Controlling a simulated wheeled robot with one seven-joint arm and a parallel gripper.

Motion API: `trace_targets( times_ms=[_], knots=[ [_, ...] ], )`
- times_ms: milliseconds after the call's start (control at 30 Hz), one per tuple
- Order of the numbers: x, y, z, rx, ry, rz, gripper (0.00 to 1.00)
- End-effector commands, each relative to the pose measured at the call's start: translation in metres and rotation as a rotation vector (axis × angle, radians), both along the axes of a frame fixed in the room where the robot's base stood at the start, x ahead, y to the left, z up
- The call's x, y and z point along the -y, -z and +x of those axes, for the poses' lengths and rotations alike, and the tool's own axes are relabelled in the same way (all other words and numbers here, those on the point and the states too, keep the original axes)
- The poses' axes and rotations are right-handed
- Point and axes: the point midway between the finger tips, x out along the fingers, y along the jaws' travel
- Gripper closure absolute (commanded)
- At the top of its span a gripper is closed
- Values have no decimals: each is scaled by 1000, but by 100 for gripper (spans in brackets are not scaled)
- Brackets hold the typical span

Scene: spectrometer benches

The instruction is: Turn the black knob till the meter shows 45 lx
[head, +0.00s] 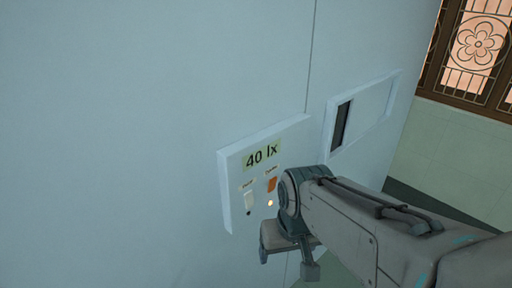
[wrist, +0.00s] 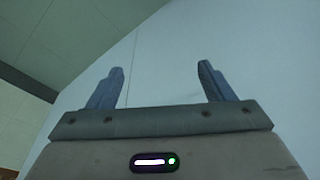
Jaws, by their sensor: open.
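The meter (head: 262,154) on the pale control panel (head: 230,170) reads 40 lx in the head view. I cannot make out the black knob in either view; my arm covers the panel's lower right, so it may be hidden there. My gripper (head: 287,262) is just below the panel in the head view. In the wrist view my gripper (wrist: 162,82) has its two fingers wide apart with nothing between them, facing a bare pale surface.
The panel also carries a white switch (head: 249,200), an orange switch (head: 271,185) and a small glowing lamp (head: 270,203). A framed recess (head: 375,112) with a dark slot is to the right on the same large pale cabinet face (head: 130,120). A latticed window (head: 478,45) is at upper right.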

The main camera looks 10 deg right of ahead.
Motion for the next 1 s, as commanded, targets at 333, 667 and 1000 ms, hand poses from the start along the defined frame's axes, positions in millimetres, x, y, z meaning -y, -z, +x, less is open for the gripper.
trace_targets(
  times_ms=[333, 667, 1000],
  knots=[
    [-6, 35, 1, -395, 602, 470, 25],
    [33, 31, 67, -699, 1289, 1207, 25],
    [170, 35, 115, -685, 1714, 1974, 25]
  ],
)
